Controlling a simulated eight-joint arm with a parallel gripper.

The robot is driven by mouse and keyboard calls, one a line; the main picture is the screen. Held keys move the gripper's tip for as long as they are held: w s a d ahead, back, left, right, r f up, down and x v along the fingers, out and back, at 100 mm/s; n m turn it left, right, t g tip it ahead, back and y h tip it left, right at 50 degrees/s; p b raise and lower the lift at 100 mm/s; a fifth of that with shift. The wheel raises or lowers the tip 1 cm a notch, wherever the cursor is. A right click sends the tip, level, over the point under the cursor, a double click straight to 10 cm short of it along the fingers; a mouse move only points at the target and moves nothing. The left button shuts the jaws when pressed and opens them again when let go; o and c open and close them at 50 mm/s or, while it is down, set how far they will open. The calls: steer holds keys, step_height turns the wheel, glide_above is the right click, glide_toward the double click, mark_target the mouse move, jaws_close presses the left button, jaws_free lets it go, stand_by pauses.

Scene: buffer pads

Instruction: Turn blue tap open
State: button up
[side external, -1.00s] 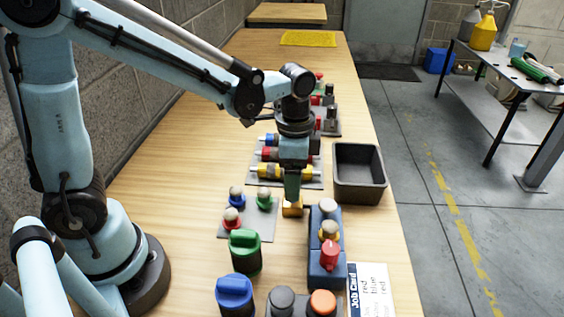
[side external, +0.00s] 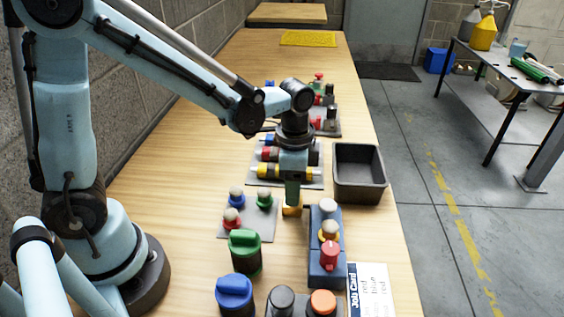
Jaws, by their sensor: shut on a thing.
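The blue tap (side external: 234,291) is a round body with a blue cap and raised grip bar, near the front of the bench. A similar green-capped tap (side external: 244,251) stands just behind it. My gripper (side external: 292,207) points straight down, farther back and to the right of both taps. The fingers hide part of the block. My gripper is apart from the blue tap.
A blue unit (side external: 326,265) with several knobs stands right of the taps. Small coloured knobs sit on a grey plate (side external: 262,229) to the left. A dark empty bin (side external: 359,188) and a job card (side external: 370,290) lie along the right edge.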

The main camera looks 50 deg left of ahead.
steer(key=shift+n, duration=0.3)
steer(key=n, duration=0.3)
steer(key=shift+n, duration=0.4)
steer(key=n, duration=0.9)
steer(key=shift+n, duration=2.2)
steer(key=o, duration=1)
steer(key=shift+o, duration=0.2)
steer(key=shift+r, duration=0.1)
